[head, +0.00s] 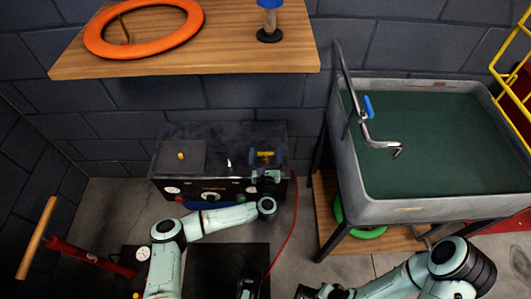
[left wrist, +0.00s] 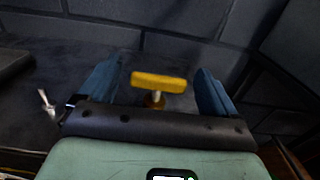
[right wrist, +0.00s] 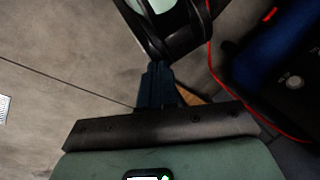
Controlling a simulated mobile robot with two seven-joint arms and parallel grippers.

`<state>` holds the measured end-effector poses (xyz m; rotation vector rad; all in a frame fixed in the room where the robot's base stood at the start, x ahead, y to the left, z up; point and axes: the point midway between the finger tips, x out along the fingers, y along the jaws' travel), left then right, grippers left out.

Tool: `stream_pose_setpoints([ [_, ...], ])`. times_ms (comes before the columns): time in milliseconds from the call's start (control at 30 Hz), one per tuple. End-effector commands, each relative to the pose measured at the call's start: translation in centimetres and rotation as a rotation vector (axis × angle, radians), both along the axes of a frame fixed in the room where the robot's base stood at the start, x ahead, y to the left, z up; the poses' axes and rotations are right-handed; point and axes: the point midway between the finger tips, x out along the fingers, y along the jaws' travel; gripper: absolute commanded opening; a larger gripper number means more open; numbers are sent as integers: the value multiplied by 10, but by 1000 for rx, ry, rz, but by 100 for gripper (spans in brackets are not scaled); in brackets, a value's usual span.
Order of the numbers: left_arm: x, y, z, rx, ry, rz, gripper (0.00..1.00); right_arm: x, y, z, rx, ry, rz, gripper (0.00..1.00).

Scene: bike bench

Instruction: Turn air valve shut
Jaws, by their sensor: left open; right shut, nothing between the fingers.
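The air valve has a yellow bar handle (left wrist: 158,82) on a brass stem, standing on top of the dark compressor box (head: 221,130). The handle also shows at the box's right end in the head view (head: 265,154). My left gripper (left wrist: 155,77) is open. Its two blue fingers stand to either side of the handle, with a visible gap on each side. The handle lies crosswise, pointing from one finger toward the other. My right gripper (right wrist: 155,85) is shut and empty, low over the floor and away from the valve.
A wooden shelf (head: 200,65) with an orange ring (head: 145,48) overhangs behind the box. A grey wash basin (head: 440,210) stands to the right. A red hose (head: 294,215) hangs from the box's right side.

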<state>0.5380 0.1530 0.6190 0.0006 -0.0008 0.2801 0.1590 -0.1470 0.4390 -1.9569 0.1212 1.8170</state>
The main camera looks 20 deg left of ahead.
Motion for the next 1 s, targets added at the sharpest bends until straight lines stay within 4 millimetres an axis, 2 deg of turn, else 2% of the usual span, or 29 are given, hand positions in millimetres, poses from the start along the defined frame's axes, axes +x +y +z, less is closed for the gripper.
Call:
stream_pose_setpoints([
  [167, 10, 3, 0, -1, 1, 0, 92, 3, -2, -2, -4, -8, -4, 0],
  [433, 11, 3, 0, -1, 1, -1, 92, 4, -2, -2, -5, -10, -4, 0],
  [500, 11, 3, 0, -1, 1, -1, 69, 4, -2, -2, -5, -10, -4, 0],
  [600, 11, 3, 0, -1, 1, -1, 40, 4, -2, -2, -4, -10, -4, 0],
  [1000, 11, 4, -1, 1, 0, -59, 40, 12, -6, -10, -15, -30, -13, 0],
])
